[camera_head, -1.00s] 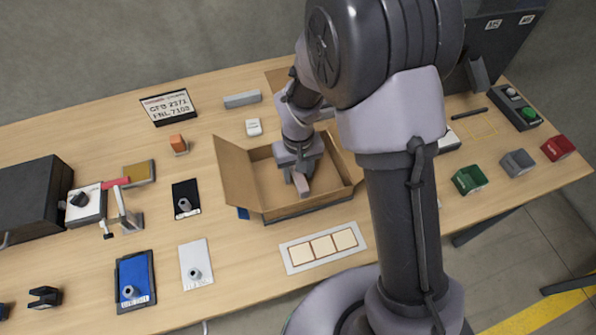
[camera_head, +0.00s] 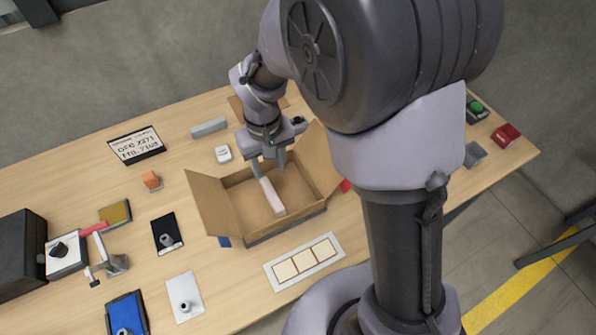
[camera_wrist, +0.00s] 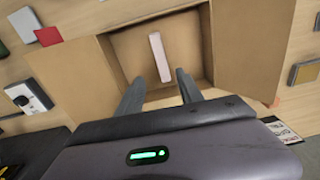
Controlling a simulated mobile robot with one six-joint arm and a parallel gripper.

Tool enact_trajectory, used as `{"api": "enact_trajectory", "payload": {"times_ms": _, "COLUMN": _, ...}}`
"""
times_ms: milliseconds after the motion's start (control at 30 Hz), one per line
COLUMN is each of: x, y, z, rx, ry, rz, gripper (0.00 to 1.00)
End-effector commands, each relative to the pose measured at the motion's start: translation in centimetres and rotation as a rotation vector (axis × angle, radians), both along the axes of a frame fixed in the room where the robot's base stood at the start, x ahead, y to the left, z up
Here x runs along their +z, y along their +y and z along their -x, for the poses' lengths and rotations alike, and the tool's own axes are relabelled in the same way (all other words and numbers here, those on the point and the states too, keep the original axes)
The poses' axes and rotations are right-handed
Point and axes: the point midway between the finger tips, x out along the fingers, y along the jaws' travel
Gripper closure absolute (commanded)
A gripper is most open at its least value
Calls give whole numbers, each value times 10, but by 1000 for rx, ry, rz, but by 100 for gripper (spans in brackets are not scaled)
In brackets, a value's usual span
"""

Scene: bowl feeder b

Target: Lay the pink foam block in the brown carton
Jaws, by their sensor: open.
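The pink foam block (camera_head: 272,197) lies flat inside the open brown carton (camera_head: 250,223), on its floor. In the wrist view the block (camera_wrist: 159,57) lies lengthwise near the middle of the carton floor, apart from the carton walls (camera_wrist: 240,45). My gripper (camera_head: 269,168) is open and empty above the back part of the carton, with its fingers near the block's far end. In the wrist view the two fingers (camera_wrist: 160,92) are spread apart below the block's near end, and nothing is between them.
The carton's flaps stand out around it, the left flap (camera_head: 209,205) spread wide. A white tray with several cream squares (camera_head: 304,260) lies in front.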

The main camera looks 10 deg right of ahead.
Motion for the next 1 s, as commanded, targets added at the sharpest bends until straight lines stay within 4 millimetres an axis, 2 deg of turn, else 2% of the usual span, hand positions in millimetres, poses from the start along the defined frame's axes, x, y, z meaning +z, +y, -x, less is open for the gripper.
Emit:
{"api": "enact_trajectory", "payload": {"times_ms": 67, "x": 41, "y": -14, "z": 9, "rx": -77, "ry": -59, "rz": -35, "gripper": 56}}
{"api": "enact_trajectory", "payload": {"times_ms": 100, "x": 66, "y": -24, "z": 20, "rx": -134, "ry": -94, "rz": -60, "gripper": 56}}
{"api": "enact_trajectory", "payload": {"times_ms": 167, "x": 103, "y": -39, "z": 42, "rx": -226, "ry": -155, "rz": -102, "gripper": 56}}
{"api": "enact_trajectory", "payload": {"times_ms": 200, "x": 123, "y": -48, "z": 60, "rx": -289, "ry": -192, "rz": -133, "gripper": 56}}
{"api": "enact_trajectory", "payload": {"times_ms": 300, "x": 158, "y": -66, "z": 103, "rx": -424, "ry": -284, "rz": -204, "gripper": 56}}
{"api": "enact_trajectory", "payload": {"times_ms": 367, "x": 170, "y": -72, "z": 126, "rx": -490, "ry": -332, "rz": -242, "gripper": 56}}
{"api": "enact_trajectory", "payload": {"times_ms": 433, "x": 176, "y": -76, "z": 146, "rx": -550, "ry": -374, "rz": -279, "gripper": 56}}
{"api": "enact_trajectory", "payload": {"times_ms": 533, "x": 179, "y": -79, "z": 164, "rx": -598, "ry": -412, "rz": -310, "gripper": 56}}
{"api": "enact_trajectory", "payload": {"times_ms": 633, "x": 180, "y": -80, "z": 169, "rx": -616, "ry": -423, "rz": -322, "gripper": 56}}
{"api": "enact_trajectory", "payload": {"times_ms": 867, "x": 179, "y": -79, "z": 169, "rx": -616, "ry": -424, "rz": -323, "gripper": 56}}
{"api": "enact_trajectory", "payload": {"times_ms": 1000, "x": 147, "y": -80, "z": 169, "rx": -615, "ry": -424, "rz": -323, "gripper": 56}}
